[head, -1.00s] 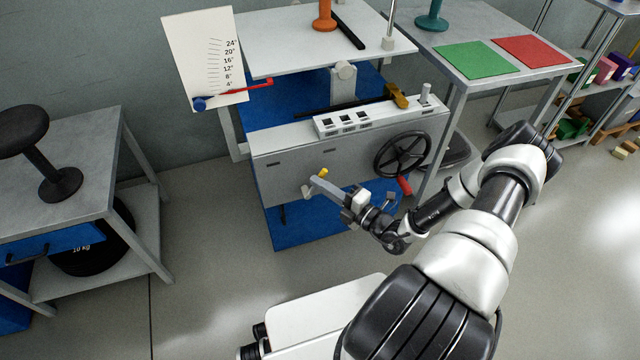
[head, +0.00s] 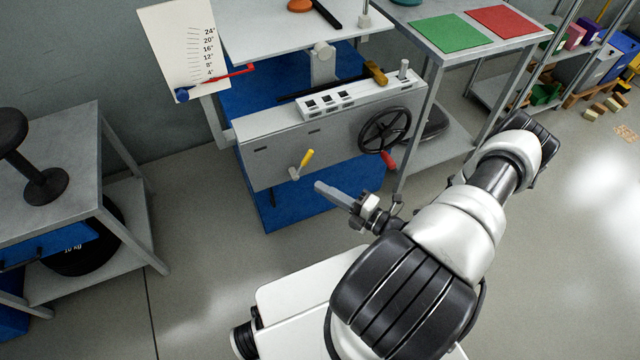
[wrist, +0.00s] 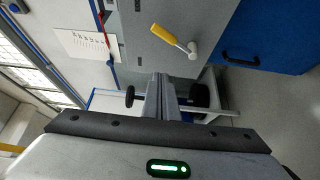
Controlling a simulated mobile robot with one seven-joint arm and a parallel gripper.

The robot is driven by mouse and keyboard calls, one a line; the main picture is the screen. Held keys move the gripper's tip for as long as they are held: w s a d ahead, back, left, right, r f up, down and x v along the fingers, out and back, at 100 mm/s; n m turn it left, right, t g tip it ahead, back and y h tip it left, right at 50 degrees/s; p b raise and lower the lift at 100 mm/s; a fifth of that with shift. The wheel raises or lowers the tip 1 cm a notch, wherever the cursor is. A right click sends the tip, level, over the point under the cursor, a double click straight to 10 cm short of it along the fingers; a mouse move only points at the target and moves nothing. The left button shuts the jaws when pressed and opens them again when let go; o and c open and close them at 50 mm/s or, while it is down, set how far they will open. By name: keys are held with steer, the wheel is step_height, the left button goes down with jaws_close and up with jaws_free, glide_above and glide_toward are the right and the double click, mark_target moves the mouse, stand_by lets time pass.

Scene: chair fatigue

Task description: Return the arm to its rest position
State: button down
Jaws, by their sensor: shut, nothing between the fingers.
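My gripper (head: 334,194) is shut and empty in front of the grey test machine (head: 300,142), apart from it. The arm reaches from the lower right of the head view. In the wrist view the shut fingers (wrist: 160,95) point at the machine's front panel. A yellow-handled lever (head: 304,163) on that panel is up and left of the fingertips in the head view. The lever also shows in the wrist view (wrist: 170,37), clear of the fingers.
A black handwheel (head: 385,130) with a red handle is on the machine's right. A table with green (head: 446,33) and red (head: 502,20) mats stands at back right. A grey bench (head: 60,160) with a black stool-like part is at left. Floor between is clear.

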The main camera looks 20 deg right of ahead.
steer(key=shift+r, duration=0.1)
stand_by(0.4)
steer(key=s+a+r+m+g+h, duration=0.3)
steer(key=s+r+m, duration=0.35)
steer(key=r, duration=0.75)
steer(key=s+a+r+m+g+h, duration=0.35)
steer(key=r+m, duration=0.55)
steer(key=r, duration=0.5)
steer(key=s+a+r+m+g+h, duration=0.35)
steer(key=r+m, duration=0.45)
steer(key=r, duration=0.5)
step_height(320, 180, up, 21)
steer(key=p, duration=2.1)
steer(key=shift+d+r+y, duration=0.2)
steer(key=shift+d+y, duration=0.1)
